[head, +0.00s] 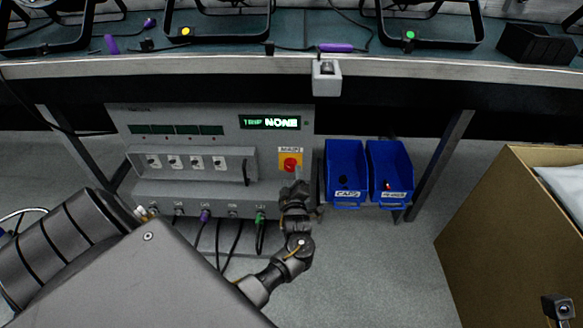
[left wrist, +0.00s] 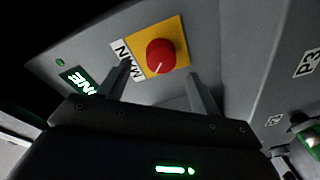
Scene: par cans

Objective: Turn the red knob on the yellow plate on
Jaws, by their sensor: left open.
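The red knob (head: 290,163) sits on the yellow plate (head: 283,154) at the right of the grey panel (head: 220,135), under a label reading MAIN. In the left wrist view the red knob (left wrist: 160,57) shows a white pointer mark, and the yellow plate (left wrist: 181,50) is tilted in the picture. My left gripper (head: 294,187) is just below the knob in the head view. In the left wrist view its two fingers (left wrist: 158,88) are apart, one on each side below the knob, with nothing between them. I cannot tell any contact with the knob. My right gripper is not clearly seen.
The panel's green display (head: 270,122) reads TRIP NONE. Two blue bins (head: 345,172) hang right of the panel. A cardboard box (head: 510,230) stands at the right. The bench edge (head: 200,66) runs above the panel, with a grey box (head: 326,78) on it. Cables hang below.

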